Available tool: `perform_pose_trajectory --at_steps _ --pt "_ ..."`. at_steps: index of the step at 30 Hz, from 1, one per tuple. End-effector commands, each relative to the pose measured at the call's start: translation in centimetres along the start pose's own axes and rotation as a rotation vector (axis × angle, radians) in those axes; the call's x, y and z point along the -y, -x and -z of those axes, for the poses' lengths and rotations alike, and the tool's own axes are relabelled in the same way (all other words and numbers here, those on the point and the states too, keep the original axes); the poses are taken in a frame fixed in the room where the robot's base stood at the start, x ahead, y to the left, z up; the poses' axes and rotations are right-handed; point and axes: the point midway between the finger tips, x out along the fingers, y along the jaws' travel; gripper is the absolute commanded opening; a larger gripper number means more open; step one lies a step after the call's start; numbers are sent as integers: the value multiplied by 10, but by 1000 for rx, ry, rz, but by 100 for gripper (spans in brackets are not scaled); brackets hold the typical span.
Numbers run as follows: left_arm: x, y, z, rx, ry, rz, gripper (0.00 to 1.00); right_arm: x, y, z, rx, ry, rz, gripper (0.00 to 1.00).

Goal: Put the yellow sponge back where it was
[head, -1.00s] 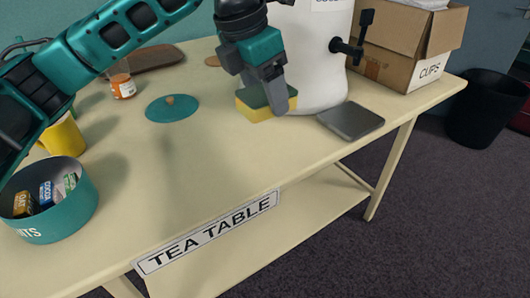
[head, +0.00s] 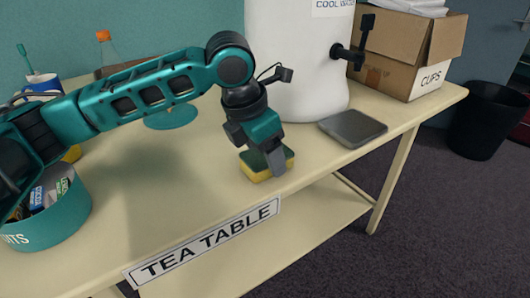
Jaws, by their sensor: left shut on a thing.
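The yellow sponge (head: 257,175) with a dark green top is near the front edge of the tea table (head: 170,217), above the right end of the "TEA TABLE" sign. My left gripper (head: 266,162) points down and is shut on the sponge; one finger shows in front of it. The sponge is at or just above the tabletop; I cannot tell whether it touches. My right gripper is not in view.
A white water container (head: 296,65) with a black tap stands behind the sponge. A grey tray (head: 352,128) lies to its right, and a cardboard box (head: 408,50) marked "CUPS" stands at the back right. A teal tin (head: 60,222) holding packets is at the left. A teal lid (head: 172,118) lies partly behind my arm. A black bin (head: 484,118) stands beyond the table.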

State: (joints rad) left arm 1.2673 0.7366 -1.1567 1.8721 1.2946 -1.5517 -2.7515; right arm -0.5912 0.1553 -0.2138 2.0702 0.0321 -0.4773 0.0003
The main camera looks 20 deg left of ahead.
Motion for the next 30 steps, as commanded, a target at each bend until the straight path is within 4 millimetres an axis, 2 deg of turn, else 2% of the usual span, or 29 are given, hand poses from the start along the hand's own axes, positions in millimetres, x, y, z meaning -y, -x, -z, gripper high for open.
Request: perform_pose_trajectory --at_steps 3,4,11,20,25,30 --pt "0 -1 1 -1 1 0 37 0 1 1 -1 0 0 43" --pt "0 -2 1 -1 0 0 67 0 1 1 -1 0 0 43" --pt "0 -2 0 -1 1 0 89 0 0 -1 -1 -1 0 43" --pt "0 0 0 1 0 0 91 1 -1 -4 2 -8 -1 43" --pt "-1 24 -1 2 1 -1 91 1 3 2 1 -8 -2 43" --pt "-1 62 -2 2 0 -1 91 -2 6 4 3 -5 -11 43"
